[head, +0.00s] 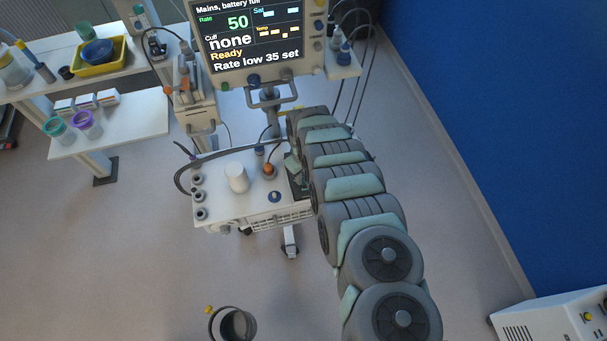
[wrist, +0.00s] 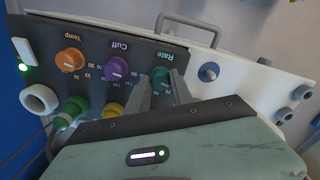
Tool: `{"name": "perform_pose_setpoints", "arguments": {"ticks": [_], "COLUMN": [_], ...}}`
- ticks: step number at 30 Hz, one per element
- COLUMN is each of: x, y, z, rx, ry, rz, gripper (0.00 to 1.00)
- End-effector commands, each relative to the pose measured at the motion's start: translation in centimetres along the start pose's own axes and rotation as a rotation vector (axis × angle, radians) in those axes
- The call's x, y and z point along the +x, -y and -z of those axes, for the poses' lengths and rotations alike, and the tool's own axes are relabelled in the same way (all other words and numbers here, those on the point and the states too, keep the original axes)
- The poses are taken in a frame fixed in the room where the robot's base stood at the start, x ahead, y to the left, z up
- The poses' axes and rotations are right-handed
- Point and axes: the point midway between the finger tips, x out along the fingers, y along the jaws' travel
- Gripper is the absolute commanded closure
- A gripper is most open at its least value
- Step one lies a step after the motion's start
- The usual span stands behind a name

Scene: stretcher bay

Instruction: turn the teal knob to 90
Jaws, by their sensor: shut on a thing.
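The teal knob (wrist: 160,76) is in the wrist view, on a dark panel (wrist: 90,35) beside the upside-down label "Rate". The fingers of my gripper (wrist: 162,90) stand on either side of it and are shut on it; they hide part of it and its scale. In the head view my arm reaches down to the cart top, and the gripper (head: 297,168) is partly seen there; the teal knob is hidden behind it. The monitor (head: 250,38) reads Rate 50, Cuff none, Ready, and "Rate low 35 set".
Beside the teal knob are a purple "Cuff" knob (wrist: 115,68), an orange "Temp" knob (wrist: 69,60), a yellow knob (wrist: 113,110) and a green knob (wrist: 73,108). A blue button (wrist: 208,72) sits on the white cart top. A white cylinder (head: 236,177) stands on it.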

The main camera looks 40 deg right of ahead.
Motion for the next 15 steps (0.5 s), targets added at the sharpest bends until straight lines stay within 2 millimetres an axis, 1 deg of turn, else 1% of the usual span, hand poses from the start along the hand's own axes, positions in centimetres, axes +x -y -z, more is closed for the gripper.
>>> {"name": "perform_pose_setpoints", "arguments": {"ticks": [8,15], "x": [-0.04,-0.03], "y": [0.04,0.13], "z": [0.02,-0.02], "rx": [0.029,0.152], "ry": [0.0,0.003], "rz": [0.0,0.0], "gripper": [1.0,1.0]}}
